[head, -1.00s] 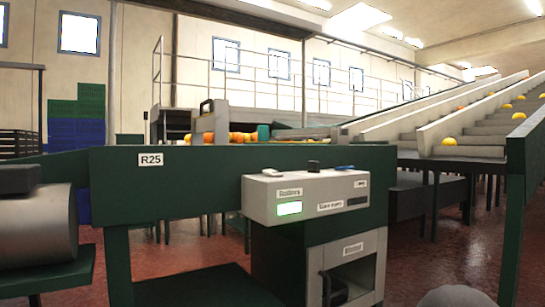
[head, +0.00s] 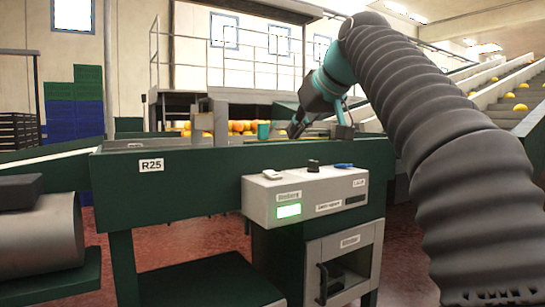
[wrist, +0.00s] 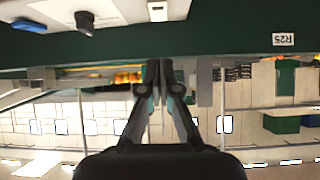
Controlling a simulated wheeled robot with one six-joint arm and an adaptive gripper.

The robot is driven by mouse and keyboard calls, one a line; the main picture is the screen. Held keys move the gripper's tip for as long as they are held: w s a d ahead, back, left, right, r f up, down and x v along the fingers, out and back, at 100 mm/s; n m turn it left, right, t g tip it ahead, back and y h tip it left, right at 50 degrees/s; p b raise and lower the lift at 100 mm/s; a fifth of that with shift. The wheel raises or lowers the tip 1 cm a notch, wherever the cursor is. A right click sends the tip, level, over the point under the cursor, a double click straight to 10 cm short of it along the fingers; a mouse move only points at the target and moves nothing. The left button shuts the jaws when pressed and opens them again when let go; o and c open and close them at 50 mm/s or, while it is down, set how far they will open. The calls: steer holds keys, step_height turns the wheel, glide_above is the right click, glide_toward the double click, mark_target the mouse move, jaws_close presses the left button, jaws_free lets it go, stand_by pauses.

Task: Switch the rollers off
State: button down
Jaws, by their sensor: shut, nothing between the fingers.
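The grey control box (head: 305,196) sits on the front of the green conveyor frame. A label that seems to read "Rollers" (head: 289,195) is on its left front, above a lit green indicator (head: 289,211). On its top are a pale switch (head: 271,174), a black knob (head: 313,165) and a blue piece (head: 343,166). The wrist view shows the black knob (wrist: 85,21) and blue piece (wrist: 29,26) upside down at top left. My gripper (wrist: 160,66) is shut and empty, apart from the controls. In the head view my arm reaches over the conveyor, above and behind the box.
The green conveyor frame (head: 210,190) carries an R25 sign (head: 151,165). Oranges (head: 240,127) lie behind it. A sloping roller lane with oranges rises at right, partly hidden by my arm. Green and blue crates (head: 75,110) stand at left. A cabinet (head: 344,262) is below the box.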

steer(key=shift+w+a+r, duration=0.3)
steer(key=shift+a+r, duration=0.1)
steer(key=shift+r, duration=0.35)
steer(key=shift+f, duration=0.1)
glide_above(272, 174)
step_height(272, 174, down, 7)
steer(key=shift+s+f, duration=0.1)
steer(key=shift+f, duration=0.1)
steer(key=shift+f+b, duration=0.55)
steer(key=shift+f, duration=0.7)
